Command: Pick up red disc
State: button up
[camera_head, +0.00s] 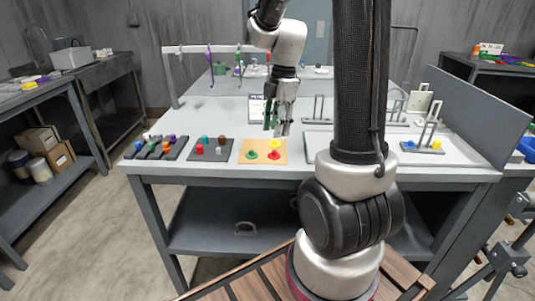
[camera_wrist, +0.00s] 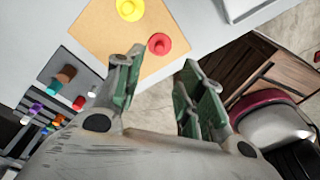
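The red disc (camera_head: 274,155) lies on a tan board (camera_head: 247,145) near the front edge of the grey table. It also shows in the wrist view (camera_wrist: 159,44), just beyond and between my fingertips. A yellow disc (camera_head: 275,143) and a green disc (camera_head: 251,154) share the board; the yellow one is at the top of the wrist view (camera_wrist: 130,9). The green disc is not visible in the wrist view. My gripper (camera_head: 277,130) hangs above the board, pointing down. In the wrist view its green-padded fingers (camera_wrist: 163,75) are apart with nothing between them.
Left of the board are a dark tray (camera_head: 212,153) with several small coloured pieces and dark racks (camera_head: 160,149) holding more pieces. A light tray (camera_head: 318,150) lies right of the board, partly behind my arm. A grey panel (camera_head: 470,98) borders the table's right side.

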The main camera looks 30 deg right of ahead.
aim_at(275, 151)
jog(key=shift+f+n, duration=0.1)
jog(key=shift+n, duration=0.6)
jog(key=shift+a+f, duration=0.1)
jog(key=shift+f, duration=0.3)
notch_tip(275, 151, down, 7)
jog(key=shift+w+a+r, duration=0.1)
jog(key=c, duration=0.5)
jog(key=c, duration=0.3)
